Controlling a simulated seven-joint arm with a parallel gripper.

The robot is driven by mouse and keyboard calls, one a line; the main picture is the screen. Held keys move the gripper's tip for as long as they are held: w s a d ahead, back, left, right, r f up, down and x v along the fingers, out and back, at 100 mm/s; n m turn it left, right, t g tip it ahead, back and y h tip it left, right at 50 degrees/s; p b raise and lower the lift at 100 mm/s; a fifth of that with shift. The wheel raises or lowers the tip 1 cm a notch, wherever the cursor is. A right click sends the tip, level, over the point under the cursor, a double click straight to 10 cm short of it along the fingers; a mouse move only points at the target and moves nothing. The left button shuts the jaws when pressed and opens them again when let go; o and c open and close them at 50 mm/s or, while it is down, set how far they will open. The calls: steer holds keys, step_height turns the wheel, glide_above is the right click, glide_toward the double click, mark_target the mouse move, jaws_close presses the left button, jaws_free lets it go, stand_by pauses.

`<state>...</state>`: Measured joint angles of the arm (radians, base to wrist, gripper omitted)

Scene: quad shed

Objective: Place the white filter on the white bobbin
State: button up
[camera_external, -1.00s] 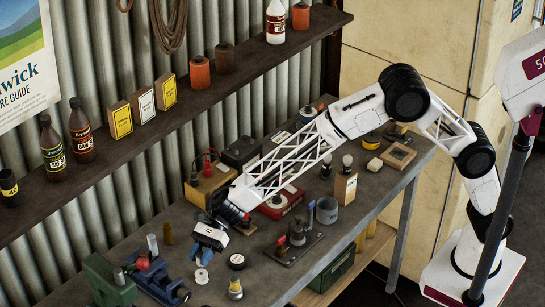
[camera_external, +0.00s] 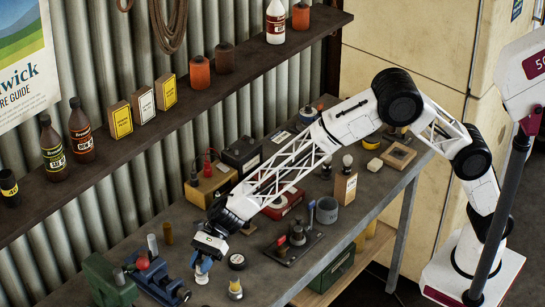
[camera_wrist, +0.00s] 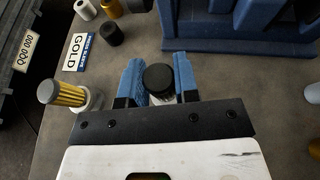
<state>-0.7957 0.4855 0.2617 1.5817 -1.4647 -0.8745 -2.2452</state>
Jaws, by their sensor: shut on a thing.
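My gripper (camera_wrist: 159,84) is shut on the white filter (camera_wrist: 160,97), an upright white cylinder with a round black top between the blue fingers in the wrist view. In the external view my gripper (camera_external: 203,265) is low over the front left of the bench. The white bobbin (camera_external: 201,280) shows as a small pale piece directly below the fingers, mostly hidden by them. In the wrist view the filter and fingers hide what lies beneath. I cannot tell whether the filter touches the bobbin.
The blue vise (camera_external: 160,282) stands close on the left.

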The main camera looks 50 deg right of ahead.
steer(key=shift+f, duration=0.15)
steer(key=o, duration=0.9)
steer(key=shift+d+r, duration=0.15)
steer(key=shift+r, duration=0.05)
steer(key=v, duration=1.1)
steer(key=shift+d+r, duration=0.2)
steer(key=shift+d, duration=0.15)
steer(key=shift+w, duration=0.15)
